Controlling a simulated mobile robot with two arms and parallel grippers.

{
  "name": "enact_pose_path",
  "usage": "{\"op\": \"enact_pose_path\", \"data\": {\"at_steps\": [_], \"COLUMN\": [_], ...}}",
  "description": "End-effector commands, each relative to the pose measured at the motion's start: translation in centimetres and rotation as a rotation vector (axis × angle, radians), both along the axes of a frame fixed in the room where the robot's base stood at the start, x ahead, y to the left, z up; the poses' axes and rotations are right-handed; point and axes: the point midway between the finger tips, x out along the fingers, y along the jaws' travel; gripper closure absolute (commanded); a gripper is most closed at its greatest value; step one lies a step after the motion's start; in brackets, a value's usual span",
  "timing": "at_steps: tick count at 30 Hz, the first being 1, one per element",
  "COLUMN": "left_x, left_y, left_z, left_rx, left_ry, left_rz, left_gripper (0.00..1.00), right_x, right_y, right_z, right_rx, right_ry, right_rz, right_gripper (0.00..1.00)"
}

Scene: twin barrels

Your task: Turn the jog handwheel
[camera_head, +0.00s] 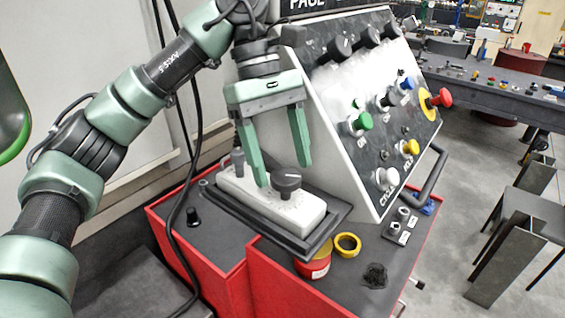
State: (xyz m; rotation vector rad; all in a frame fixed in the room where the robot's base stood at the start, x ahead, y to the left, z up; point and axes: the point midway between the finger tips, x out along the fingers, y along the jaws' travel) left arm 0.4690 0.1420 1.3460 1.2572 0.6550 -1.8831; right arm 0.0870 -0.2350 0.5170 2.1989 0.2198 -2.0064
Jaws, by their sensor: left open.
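A white handheld box (245,196) lies in a dark tray (313,245) on the red cabinet. A dark round knob (287,178) stands on the box; it looks like the jog handwheel. A smaller dark stub (237,160) rises at the box's left end. My left gripper (283,174) points down over the box, open and empty. Its green fingers appear on either side of the knob, with the tips near the knob's height. I cannot tell whether they touch it. My right gripper is not in view.
A slanted control panel (345,160) with coloured buttons and knobs rises right behind the gripper. A black cable hangs at left.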

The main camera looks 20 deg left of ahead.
Motion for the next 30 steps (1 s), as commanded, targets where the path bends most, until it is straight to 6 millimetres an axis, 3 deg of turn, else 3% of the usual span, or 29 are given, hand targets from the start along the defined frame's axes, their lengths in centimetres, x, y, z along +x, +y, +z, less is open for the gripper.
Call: {"op": "enact_pose_path", "data": {"at_steps": [9, 13, 30], "left_x": [1.1, 1.4, 1.6], "left_y": [1.5, 1.9, 2.8], "left_z": [4.7, 5.9, 5.7], "left_rx": [0.001, 0.001, -0.042], "left_ry": [-0.002, -0.001, 0.026], "left_rz": [0.002, 0.0, 0.03], "left_gripper": [0.34, 0.34, 0.33], "right_x": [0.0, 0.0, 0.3], "right_y": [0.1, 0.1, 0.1], "right_z": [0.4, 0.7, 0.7], "right_rx": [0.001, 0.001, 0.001], "right_ry": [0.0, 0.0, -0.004], "right_rz": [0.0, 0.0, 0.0], "right_gripper": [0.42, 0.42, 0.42]}}
